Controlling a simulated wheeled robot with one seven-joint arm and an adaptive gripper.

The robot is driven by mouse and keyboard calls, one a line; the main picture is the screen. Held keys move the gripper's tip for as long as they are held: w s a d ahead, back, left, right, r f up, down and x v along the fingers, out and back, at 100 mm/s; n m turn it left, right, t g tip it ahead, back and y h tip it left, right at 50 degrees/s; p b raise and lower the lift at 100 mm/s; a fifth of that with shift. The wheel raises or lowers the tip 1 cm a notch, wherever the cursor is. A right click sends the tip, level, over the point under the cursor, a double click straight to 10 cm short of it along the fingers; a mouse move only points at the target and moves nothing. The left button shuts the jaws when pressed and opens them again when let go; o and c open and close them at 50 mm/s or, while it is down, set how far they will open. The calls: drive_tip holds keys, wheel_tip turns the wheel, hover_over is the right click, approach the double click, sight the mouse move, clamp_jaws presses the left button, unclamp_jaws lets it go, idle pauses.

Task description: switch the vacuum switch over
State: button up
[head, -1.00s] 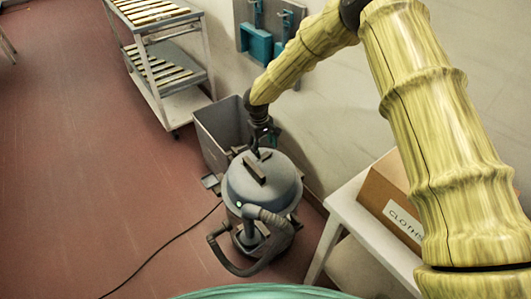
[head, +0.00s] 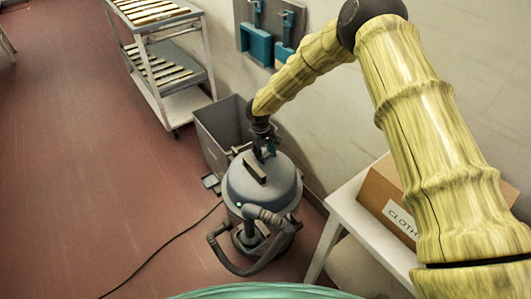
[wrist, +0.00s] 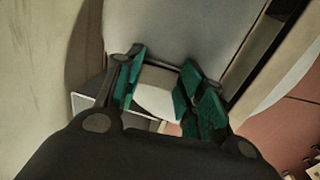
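The grey vacuum (head: 262,188) stands on the floor, with a dark handle (head: 255,167) on its domed lid and a small green light (head: 239,205) at its front. I cannot make out the switch's position. My gripper (head: 266,154) is low at the back of the lid, pointing down. In the wrist view my gripper (wrist: 162,88) has its green-padded fingers apart, with a pale block-like part (wrist: 158,93) showing between them. I cannot tell whether the fingers touch it or which part it is.
A grey bin (head: 222,130) stands close behind the vacuum, against the wall. A slatted rack (head: 155,75) is at upper left. A white table (head: 345,218) with a cardboard box (head: 385,195) is at right. A dark cord (head: 160,250) crosses the open red floor.

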sight(266, 155)
drive_tip(key=shift+c, duration=0.7)
drive_tip(key=shift+d, duration=0.1)
drive_tip(key=shift+y, duration=0.3)
drive_tip(key=shift+w+d+g+y+p, duration=0.1)
drive_tip(key=shift+w+g+y+p, duration=0.05)
drive_tip(key=shift+g+y+p, duration=0.2)
drive_tip(key=o, duration=1)
wheel_tip(266, 155, up, 12)
